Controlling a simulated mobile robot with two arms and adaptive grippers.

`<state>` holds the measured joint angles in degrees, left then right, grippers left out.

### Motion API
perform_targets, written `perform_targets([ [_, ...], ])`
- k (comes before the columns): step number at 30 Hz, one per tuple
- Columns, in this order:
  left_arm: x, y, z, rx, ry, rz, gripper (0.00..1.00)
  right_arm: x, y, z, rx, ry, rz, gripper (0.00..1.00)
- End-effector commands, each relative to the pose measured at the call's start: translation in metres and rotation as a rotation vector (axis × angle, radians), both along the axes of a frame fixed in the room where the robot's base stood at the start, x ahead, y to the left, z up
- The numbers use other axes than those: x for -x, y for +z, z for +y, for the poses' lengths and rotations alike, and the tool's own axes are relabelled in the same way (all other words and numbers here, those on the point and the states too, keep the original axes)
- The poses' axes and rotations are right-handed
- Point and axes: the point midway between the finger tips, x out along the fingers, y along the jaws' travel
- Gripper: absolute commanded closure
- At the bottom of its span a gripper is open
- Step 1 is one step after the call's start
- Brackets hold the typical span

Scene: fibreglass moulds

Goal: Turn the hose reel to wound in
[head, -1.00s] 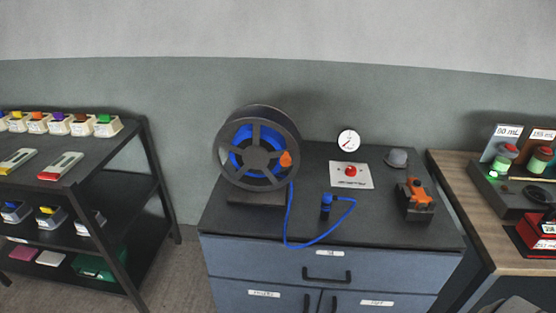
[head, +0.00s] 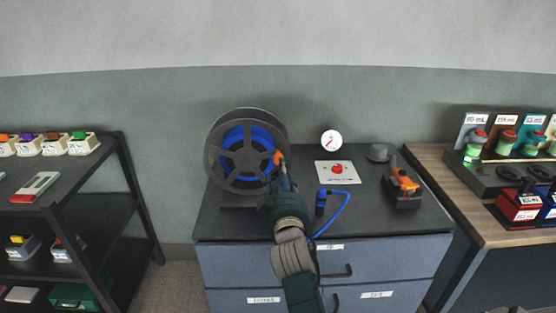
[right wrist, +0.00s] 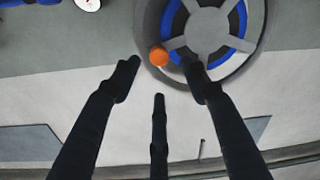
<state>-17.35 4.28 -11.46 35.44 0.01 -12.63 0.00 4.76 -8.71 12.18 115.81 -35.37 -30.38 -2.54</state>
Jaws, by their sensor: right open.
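The hose reel (head: 243,177) is a dark drum with grey spokes and blue hose inside, upright at the left of the cabinet top. Its orange crank knob (head: 278,158) is on the right side of the face. It also shows in the right wrist view as an orange ball (right wrist: 159,56) near the reel's rim (right wrist: 240,70). My right gripper (head: 285,172) is at the knob in the head view. In the right wrist view its dark fingers (right wrist: 160,75) are spread open around the knob's side, with nothing clearly gripped. The blue hose (head: 338,212) runs to a blue nozzle (head: 320,202). My left gripper is not in view.
Shelves (head: 95,170) stand left, a wooden bench (head: 450,200) right.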

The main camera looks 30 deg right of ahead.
Motion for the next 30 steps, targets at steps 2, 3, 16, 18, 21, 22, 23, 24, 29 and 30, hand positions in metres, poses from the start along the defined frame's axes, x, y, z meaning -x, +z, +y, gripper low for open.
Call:
perform_targets([
  [2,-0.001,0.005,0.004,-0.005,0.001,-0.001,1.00,-0.012,0.003,-0.007,0.001,0.000,0.000,0.55],
  [3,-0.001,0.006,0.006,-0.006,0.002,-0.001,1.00,-0.019,0.003,-0.011,0.001,0.000,0.000,0.55],
  [16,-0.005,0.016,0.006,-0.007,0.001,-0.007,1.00,-0.078,0.000,-0.043,-0.002,0.001,0.002,0.55],
  [18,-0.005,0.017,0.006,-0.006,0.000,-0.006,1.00,-0.081,0.000,-0.044,-0.002,0.001,0.002,0.55],
  [21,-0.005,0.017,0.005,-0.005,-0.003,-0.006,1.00,-0.083,-0.001,-0.046,-0.002,0.001,0.002,0.55],
  [22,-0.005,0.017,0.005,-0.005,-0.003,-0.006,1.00,-0.083,-0.001,-0.046,-0.002,0.001,0.002,0.55],
  [23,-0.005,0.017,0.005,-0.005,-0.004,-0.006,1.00,-0.083,-0.001,-0.046,-0.002,0.001,0.002,0.55],
  [24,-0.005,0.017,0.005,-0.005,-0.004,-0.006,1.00,-0.083,-0.001,-0.046,-0.002,0.001,0.002,0.55],
  [29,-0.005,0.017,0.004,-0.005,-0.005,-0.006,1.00,-0.083,-0.001,-0.045,-0.002,0.002,0.002,0.65],
  [30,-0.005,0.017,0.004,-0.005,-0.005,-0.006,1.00,-0.083,-0.001,-0.045,-0.002,0.002,0.002,0.73],
])
